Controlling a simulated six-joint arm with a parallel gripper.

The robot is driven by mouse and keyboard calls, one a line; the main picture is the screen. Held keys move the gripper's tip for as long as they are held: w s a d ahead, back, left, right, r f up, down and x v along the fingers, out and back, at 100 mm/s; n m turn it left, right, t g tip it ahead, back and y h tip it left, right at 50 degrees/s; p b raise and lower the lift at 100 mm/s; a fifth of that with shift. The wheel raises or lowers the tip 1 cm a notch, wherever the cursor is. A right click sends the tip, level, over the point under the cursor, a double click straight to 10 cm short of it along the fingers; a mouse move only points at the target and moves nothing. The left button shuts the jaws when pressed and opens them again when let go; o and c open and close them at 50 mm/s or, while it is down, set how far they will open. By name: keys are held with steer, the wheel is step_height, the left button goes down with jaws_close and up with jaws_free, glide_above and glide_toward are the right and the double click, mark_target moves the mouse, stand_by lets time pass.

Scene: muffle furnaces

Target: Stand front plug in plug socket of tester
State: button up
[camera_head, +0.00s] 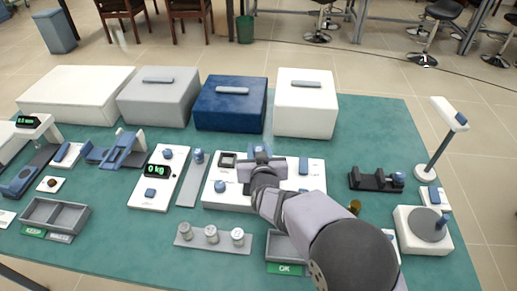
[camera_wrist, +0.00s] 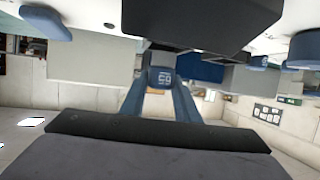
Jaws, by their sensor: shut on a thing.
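The tester (camera_head: 285,197) is a white board with blue parts in the middle of the green mat. A dark square frame (camera_head: 228,159) sits at its rear left; I cannot tell whether this is the plug socket. I cannot tell whether the plug touches the board. A blue upright piece (camera_wrist: 160,80) with a light marking shows in the wrist view. Another blue-topped plug (camera_head: 199,157) stands at the rear of a grey strip (camera_head: 188,193).
A scale (camera_head: 157,188) stands left of the strip. A rack (camera_head: 205,245) with several grey cylinders lies in front. Large boxes (camera_head: 230,103) line the back. A dark cradle (camera_head: 374,180) and a lamp-like stand (camera_head: 430,168) are at the right.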

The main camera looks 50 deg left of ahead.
mark_target(259, 149)
steer(key=shift+f+b, duration=0.8)
steer(key=shift+f, duration=0.25)
steer(key=o, duration=1.5)
steer(key=shift+r, duration=0.1)
steer(key=shift+r+p, duration=3.3)
steer(key=shift+r, duration=0.7)
